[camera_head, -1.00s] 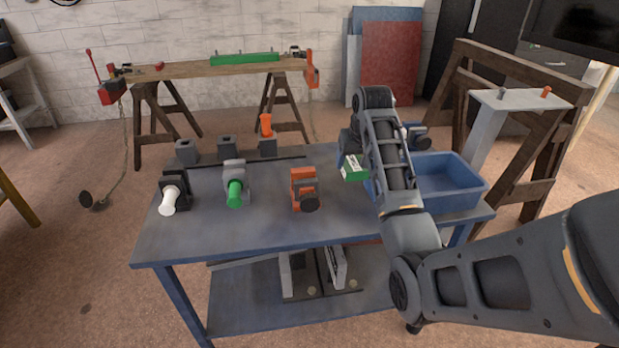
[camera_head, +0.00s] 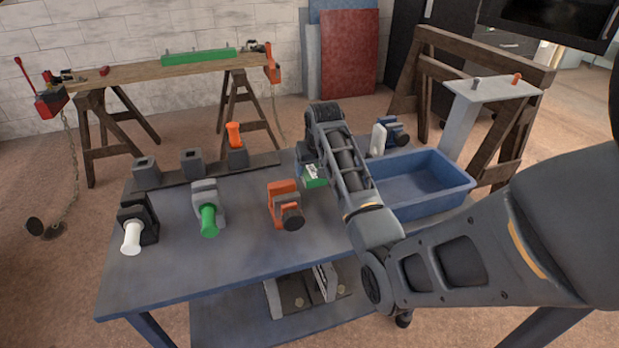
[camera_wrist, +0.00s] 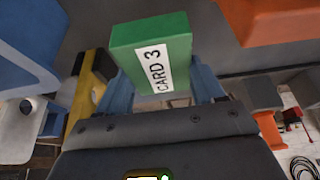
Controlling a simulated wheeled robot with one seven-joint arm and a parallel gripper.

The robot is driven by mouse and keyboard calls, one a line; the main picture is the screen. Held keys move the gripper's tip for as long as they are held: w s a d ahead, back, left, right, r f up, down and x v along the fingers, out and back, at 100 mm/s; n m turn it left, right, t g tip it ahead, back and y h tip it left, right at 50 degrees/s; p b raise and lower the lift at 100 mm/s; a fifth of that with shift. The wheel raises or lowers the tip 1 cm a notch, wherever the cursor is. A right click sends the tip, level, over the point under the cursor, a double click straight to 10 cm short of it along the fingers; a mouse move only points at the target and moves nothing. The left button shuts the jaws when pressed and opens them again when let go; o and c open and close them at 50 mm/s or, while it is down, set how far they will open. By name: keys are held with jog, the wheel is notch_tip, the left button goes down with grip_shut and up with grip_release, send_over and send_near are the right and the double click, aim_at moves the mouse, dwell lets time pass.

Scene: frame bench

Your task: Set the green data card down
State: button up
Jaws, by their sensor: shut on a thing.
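The green data card (camera_wrist: 150,62) is a small green block with a white label reading "CARD 3". My gripper (camera_wrist: 163,88) is shut on it, with blue fingers on both sides in the wrist view. In the head view the card (camera_head: 316,181) shows at the end of my arm, above the blue bench (camera_head: 240,250), left of the blue bin. My gripper's fingers are mostly hidden there behind the arm. I cannot tell the exact gap between card and bench top.
A blue bin (camera_head: 452,190) stands at the bench's right. An orange device (camera_head: 284,203), a grey device with a green handle (camera_head: 208,208) and a black one with a white handle (camera_head: 136,222) stand along the front. Grey sockets (camera_head: 192,163) line the back. Bench top between them is clear.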

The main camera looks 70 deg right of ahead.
jog(key=shift+f, duration=1.95)
jog(key=shift+f, duration=0.1)
jog(key=o, duration=1.2)
